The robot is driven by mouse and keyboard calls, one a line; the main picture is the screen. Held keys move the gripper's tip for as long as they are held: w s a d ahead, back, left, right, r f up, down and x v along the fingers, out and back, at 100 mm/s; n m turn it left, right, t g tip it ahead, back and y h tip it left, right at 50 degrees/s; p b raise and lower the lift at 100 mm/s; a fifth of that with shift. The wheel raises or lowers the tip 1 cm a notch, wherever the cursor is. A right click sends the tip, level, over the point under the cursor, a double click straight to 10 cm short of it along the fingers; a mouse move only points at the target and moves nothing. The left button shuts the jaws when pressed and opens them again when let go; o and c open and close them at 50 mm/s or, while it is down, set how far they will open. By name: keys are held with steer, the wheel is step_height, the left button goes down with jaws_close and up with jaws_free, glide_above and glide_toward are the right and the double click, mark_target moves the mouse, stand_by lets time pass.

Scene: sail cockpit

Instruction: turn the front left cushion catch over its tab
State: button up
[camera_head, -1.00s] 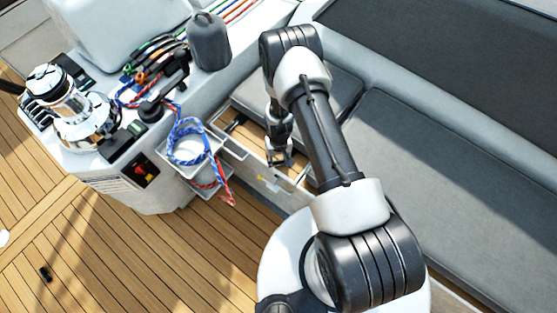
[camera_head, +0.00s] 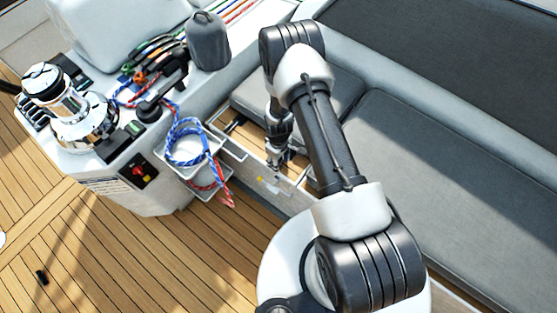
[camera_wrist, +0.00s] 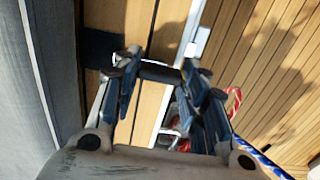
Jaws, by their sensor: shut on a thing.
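My gripper (camera_head: 275,160) is low over the open wooden-floored locker at the near end of the seat, close to the locker's pale front wall. In the wrist view my gripper (camera_wrist: 160,72) has its fingertips at the two ends of a short dark bar (camera_wrist: 161,72) and is shut on it. I cannot tell for sure whether this bar is the cushion catch. A pale metal piece (camera_wrist: 195,42) lies along the wooden edge just beyond the fingertips. The tab cannot be made out.
Grey seat cushions (camera_head: 440,190) lie to the right. A white pocket with blue and red rope (camera_head: 190,140) hangs to the left of my gripper. A small yellow mark (camera_head: 261,179) is on the locker's front wall.

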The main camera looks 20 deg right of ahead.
stand_by(0.5)
steer(key=o, duration=1.1)
steer(key=shift+c, duration=0.2)
steer(key=shift+r, duration=0.1)
step_height(320, 180, up, 12)
